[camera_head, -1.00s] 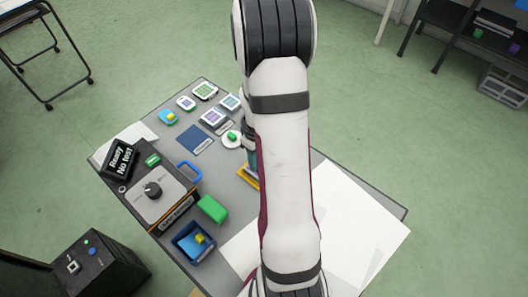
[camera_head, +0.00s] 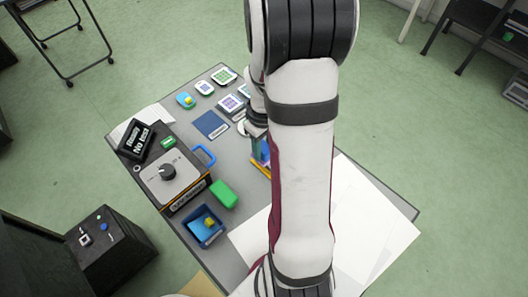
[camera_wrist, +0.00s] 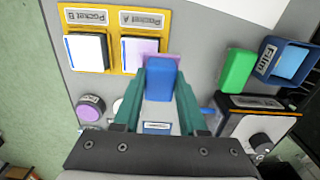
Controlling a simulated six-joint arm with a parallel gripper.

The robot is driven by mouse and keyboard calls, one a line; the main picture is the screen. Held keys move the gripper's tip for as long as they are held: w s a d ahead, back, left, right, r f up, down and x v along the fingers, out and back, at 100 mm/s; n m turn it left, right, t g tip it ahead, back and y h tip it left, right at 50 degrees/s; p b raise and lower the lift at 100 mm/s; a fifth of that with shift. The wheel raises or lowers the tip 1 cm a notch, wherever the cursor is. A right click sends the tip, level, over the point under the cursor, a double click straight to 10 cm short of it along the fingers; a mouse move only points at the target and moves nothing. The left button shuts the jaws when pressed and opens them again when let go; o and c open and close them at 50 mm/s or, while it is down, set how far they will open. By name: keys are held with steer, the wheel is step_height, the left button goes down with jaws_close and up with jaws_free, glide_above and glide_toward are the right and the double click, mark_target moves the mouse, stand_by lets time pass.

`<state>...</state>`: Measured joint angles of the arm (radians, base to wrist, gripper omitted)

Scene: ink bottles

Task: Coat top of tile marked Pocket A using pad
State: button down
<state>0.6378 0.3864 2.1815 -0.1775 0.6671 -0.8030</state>
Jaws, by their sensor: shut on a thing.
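My gripper (camera_wrist: 160,88) has teal fingers shut on a blue block-shaped pad (camera_wrist: 161,76), with a pinkish face showing at its far edge. The tile in Pocket A (camera_wrist: 141,52) is pale lilac and sits in the yellow holder (camera_wrist: 113,45) under the "Pocket A" label. The pad overlaps this tile's right side in the wrist view; I cannot tell whether they touch. The Pocket B tile (camera_wrist: 87,52) is white with blue edges, to the left. In the head view my arm hides most of the gripper and holder.
A green block (camera_wrist: 237,70) and a blue bin (camera_wrist: 288,62) stand to the right in the wrist view. A control box (camera_head: 172,178) and a blue mat (camera_head: 211,125) show in the head view. A purple round thing (camera_wrist: 90,110) lies left of my gripper. White sheets (camera_head: 365,215) cover the table's right side.

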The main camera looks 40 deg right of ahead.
steer(key=shift+r, duration=0.8)
steer(key=shift+r, duration=1.5)
steer(key=shift+d+f, duration=0.45)
steer(key=shift+f, duration=0.7)
steer(key=shift+d+f, duration=0.45)
steer(key=shift+f, duration=0.75)
steer(key=shift+d+f, duration=0.45)
steer(key=shift+f, duration=0.7)
steer(key=shift+f, duration=1)
